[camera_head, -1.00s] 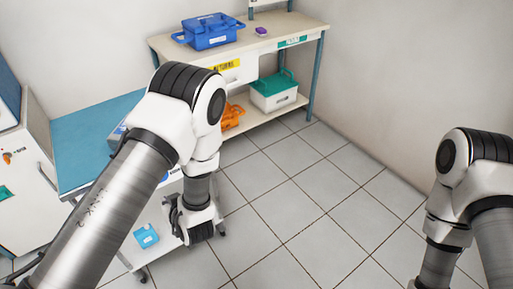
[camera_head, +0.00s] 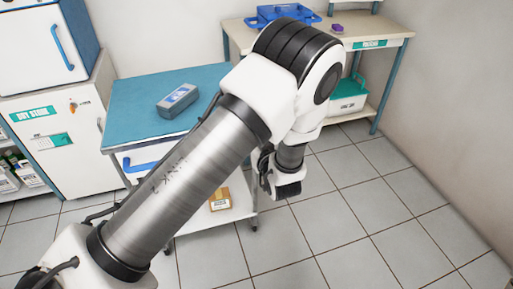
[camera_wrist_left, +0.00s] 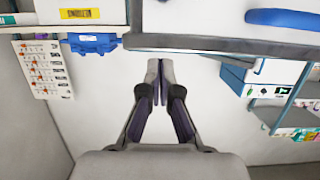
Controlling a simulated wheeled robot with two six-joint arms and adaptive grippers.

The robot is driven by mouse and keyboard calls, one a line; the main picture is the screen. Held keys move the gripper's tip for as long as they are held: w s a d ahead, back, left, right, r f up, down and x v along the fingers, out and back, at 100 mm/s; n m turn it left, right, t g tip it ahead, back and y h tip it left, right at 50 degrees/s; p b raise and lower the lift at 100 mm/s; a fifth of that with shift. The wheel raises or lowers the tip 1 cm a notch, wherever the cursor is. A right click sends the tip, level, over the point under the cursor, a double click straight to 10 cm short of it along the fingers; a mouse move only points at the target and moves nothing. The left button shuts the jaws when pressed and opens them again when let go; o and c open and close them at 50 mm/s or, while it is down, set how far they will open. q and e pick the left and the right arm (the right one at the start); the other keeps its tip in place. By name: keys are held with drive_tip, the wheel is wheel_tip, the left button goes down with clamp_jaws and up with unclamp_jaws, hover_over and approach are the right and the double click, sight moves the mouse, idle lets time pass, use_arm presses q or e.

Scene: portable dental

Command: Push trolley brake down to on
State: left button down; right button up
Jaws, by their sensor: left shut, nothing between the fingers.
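The trolley (camera_head: 128,100) has a teal top and a white body, and stands left of centre in the head view. A small caster (camera_head: 253,229) shows at its lower right corner. I cannot make out the brake in either view. My left arm crosses in front of the trolley and hides part of it. My left gripper (camera_head: 280,187) hangs to the right of the trolley, mostly hidden by my own arm. In the left wrist view its fingers (camera_wrist_left: 160,68) are together and empty. My right gripper is out of view.
A grey-blue device (camera_head: 178,100) lies on the trolley top, and a cardboard box (camera_head: 220,199) on its lower shelf. A white cabinet (camera_head: 70,125) stands at left. A workbench (camera_head: 385,30) with a blue crate (camera_head: 280,13) stands behind. Tiled floor (camera_head: 380,215) is clear at right.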

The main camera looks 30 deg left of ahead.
use_arm(q)
drive_tip(key=w+a+f+b, duration=0.4)
drive_tip(key=a+f+b, duration=0.1)
drive_tip(key=b, duration=0.1)
drive_tip(key=shift+w+f, duration=0.2)
drive_tip(key=shift+f, duration=0.2)
wheel_tip(320, 180, down, 5)
drive_tip(key=shift+r+b, duration=0.2)
drive_tip(key=shift+b, duration=0.8)
